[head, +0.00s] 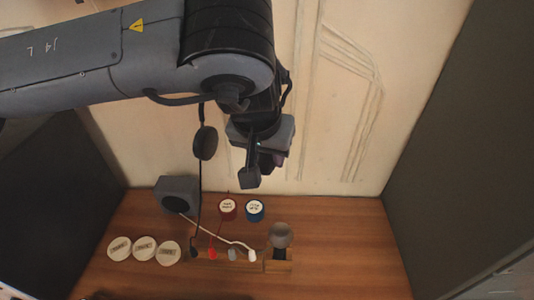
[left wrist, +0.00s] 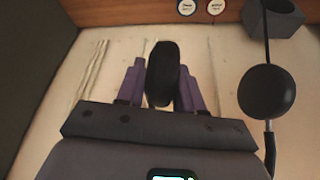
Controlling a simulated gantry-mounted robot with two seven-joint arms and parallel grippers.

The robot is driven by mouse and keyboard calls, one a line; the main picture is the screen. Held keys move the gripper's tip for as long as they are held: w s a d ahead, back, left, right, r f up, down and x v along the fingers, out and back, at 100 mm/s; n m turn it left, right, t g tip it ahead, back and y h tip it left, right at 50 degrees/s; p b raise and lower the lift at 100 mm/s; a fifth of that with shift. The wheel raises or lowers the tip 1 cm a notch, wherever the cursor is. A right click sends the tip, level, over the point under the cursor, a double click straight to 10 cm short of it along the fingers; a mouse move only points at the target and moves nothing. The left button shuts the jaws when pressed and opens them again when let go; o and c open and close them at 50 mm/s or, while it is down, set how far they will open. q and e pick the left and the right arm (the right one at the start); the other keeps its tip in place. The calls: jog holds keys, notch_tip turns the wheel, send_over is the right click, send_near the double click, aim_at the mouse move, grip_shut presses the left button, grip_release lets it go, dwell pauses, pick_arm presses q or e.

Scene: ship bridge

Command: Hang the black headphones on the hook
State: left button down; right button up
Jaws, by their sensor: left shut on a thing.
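The black headphones show in the head view as one round ear cup (head: 205,143) hanging left of my left gripper and a second dark pad at the gripper's tips. My left gripper (head: 262,162) is shut on the headphones, in front of the pale wall and above the wooden table. In the left wrist view, one dark ear cup (left wrist: 163,72) sits between the fingers, and the other round cup (left wrist: 267,92) is to the right. The headband is mostly hidden by my arm. I cannot make out a hook in either view. My right gripper is not in view.
A grey box with a round opening (head: 178,193) stands on the table (head: 345,240) at the left back. Red (head: 228,206) and blue (head: 254,208) tins stand nearby. Several white discs (head: 144,247), coloured plugs and a grey ball-topped piece (head: 281,236) lie forward. Dark panels flank both sides.

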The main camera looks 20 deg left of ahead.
pick_arm(q)
jog(key=w+a+f+p, duration=0.1)
jog(key=w+a, duration=0.2)
jog(key=w, duration=0.5)
jog(key=shift+w+f, duration=0.15)
jog(key=shift+w, duration=0.05)
dwell(0.7)
jog(key=shift+f, duration=0.1)
dwell(0.6)
jog(key=c, duration=0.6)
grip_release()
jog(key=shift+c, duration=0.2)
